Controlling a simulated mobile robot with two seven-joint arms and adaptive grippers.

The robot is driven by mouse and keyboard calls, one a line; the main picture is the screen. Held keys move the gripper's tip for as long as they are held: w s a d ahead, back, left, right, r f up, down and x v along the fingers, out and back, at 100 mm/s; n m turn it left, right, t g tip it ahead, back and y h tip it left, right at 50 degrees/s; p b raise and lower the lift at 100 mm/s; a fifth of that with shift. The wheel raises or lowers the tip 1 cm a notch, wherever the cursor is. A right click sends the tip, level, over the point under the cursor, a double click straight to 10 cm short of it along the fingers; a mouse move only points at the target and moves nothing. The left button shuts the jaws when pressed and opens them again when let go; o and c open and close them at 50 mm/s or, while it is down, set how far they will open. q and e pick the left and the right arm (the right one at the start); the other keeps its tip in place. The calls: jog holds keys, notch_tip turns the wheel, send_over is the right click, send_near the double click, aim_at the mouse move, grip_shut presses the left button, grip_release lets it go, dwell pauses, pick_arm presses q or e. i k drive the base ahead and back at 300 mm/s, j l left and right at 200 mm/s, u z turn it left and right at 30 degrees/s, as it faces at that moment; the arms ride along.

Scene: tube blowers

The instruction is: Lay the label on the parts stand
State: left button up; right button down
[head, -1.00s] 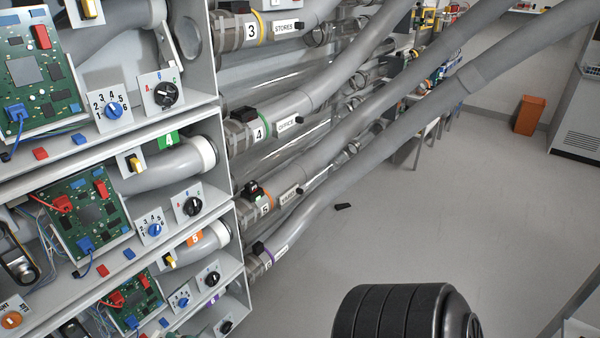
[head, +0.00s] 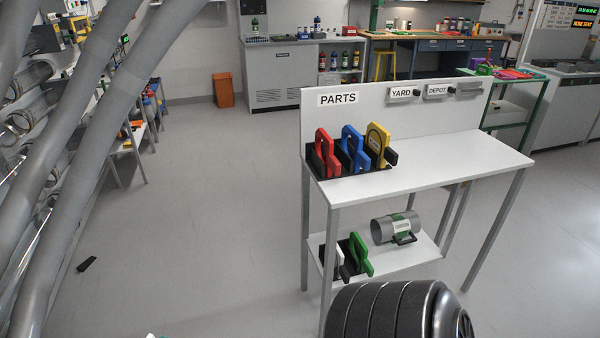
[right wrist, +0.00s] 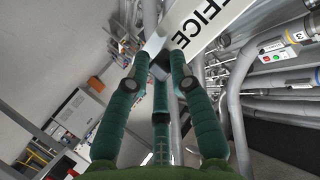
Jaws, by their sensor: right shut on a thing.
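The parts stand (head: 440,165) is a white table with a backboard marked PARTS, right of centre in the head view. Its top has bare room to the right of a black holder. A white label (right wrist: 208,28) reading OFFICE shows at the top of the right wrist view. My right gripper (right wrist: 163,62) is shut on it, with the dark green fingers meeting at its near side. The exact grip point is partly hidden by the fingers. The right gripper and label are not seen in the head view. My left gripper is in neither view.
The black holder (head: 318,171) carries red, blue and yellow handled pieces. YARD (head: 401,92) and DEPOT (head: 437,90) labels are on the backboard. The lower shelf (head: 375,268) holds a clamped tube and handled pieces. Grey pipes (head: 95,175) slope along the left. Floor between is largely clear.

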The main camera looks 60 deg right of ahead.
aim_at(459, 156)
jog(key=l+z, duration=0.45)
jog(key=k+l+z, duration=0.1)
jog(key=l+z, duration=0.55)
jog(key=z, duration=0.2)
jog(key=i+l+z, duration=0.1)
jog(key=l+z, duration=0.35)
jog(key=j, duration=0.1)
